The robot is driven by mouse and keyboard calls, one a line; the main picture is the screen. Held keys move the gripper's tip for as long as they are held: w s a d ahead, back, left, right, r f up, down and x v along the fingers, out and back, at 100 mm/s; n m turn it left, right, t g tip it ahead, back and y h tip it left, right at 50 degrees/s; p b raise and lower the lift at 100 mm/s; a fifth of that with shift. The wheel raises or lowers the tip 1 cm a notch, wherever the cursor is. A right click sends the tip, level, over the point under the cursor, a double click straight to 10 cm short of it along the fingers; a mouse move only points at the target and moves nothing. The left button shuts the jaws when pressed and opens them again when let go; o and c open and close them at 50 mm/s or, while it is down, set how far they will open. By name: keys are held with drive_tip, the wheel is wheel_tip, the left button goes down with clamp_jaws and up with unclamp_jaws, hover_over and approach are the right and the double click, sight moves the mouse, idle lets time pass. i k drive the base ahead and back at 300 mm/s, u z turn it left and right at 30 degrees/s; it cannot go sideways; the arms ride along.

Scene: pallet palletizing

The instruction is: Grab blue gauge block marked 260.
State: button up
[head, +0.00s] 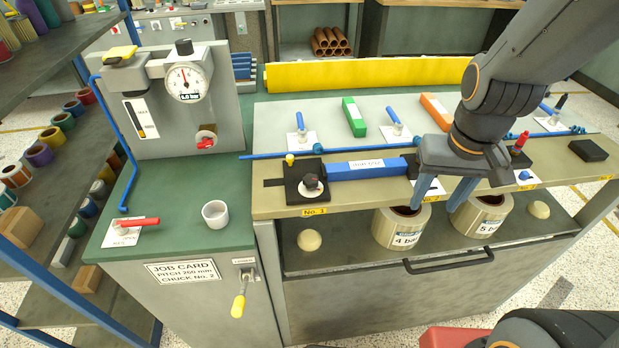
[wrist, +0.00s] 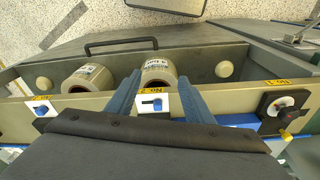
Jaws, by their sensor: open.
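The blue gauge block (head: 368,168) lies flat on the tan front rail, just right of the black No. 1 clamp (head: 305,182). Its white label is too small to read surely. My gripper (head: 440,195) is open and empty, its blue fingers pointing down over the rail, just right of the block's right end. In the wrist view, part of the blue block (wrist: 238,120) shows to the right of my gripper (wrist: 157,92); my gripper body hides some of it. A white tag with a blue lever (wrist: 152,103) shows between the fingers.
A green block (head: 353,117) and an orange block (head: 436,112) lie on the grey plate behind. Two labelled rolls (head: 402,229) (head: 482,215) sit in the trough below. A gauge stand (head: 170,100) and white cup (head: 215,214) are at left. A red-topped knob (head: 520,143) stands right of my gripper.

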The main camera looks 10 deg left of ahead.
sight(366, 169)
drive_tip(key=u, duration=1.05)
drive_tip(key=k, duration=1.6)
drive_tip(key=z, duration=0.75)
drive_tip(key=i, duration=1.5)
drive_tip(key=u, duration=0.05)
